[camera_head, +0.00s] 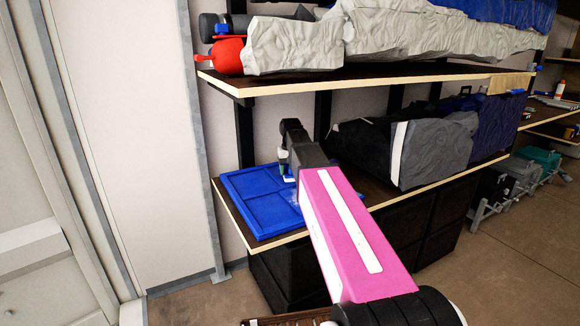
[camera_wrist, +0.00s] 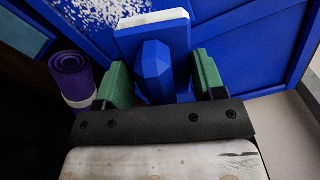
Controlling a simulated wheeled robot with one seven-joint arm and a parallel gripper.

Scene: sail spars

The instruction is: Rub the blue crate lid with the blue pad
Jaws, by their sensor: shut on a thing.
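The blue crate lid (camera_head: 247,206) lies flat on the left end of the lower shelf, with raised ribs dividing it into panels. In the wrist view the lid (camera_wrist: 235,44) fills the background, with a white speckled patch (camera_wrist: 108,10) at the upper left. My gripper (camera_wrist: 168,85) is shut on the blue handle of the blue pad (camera_wrist: 155,28), between its green fingers. The pad has a white edge and is over the lid; I cannot tell whether it touches. In the head view my gripper (camera_head: 287,165) is over the lid's back right part, and the arm hides the lid's right side.
A rolled purple item (camera_wrist: 72,75) with a white band stands close left of my gripper in the wrist view. Grey bundled cloth (camera_head: 430,150) lies right of the lid. The upper shelf (camera_head: 290,82) with pale sail bundles (camera_head: 400,35) overhangs behind.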

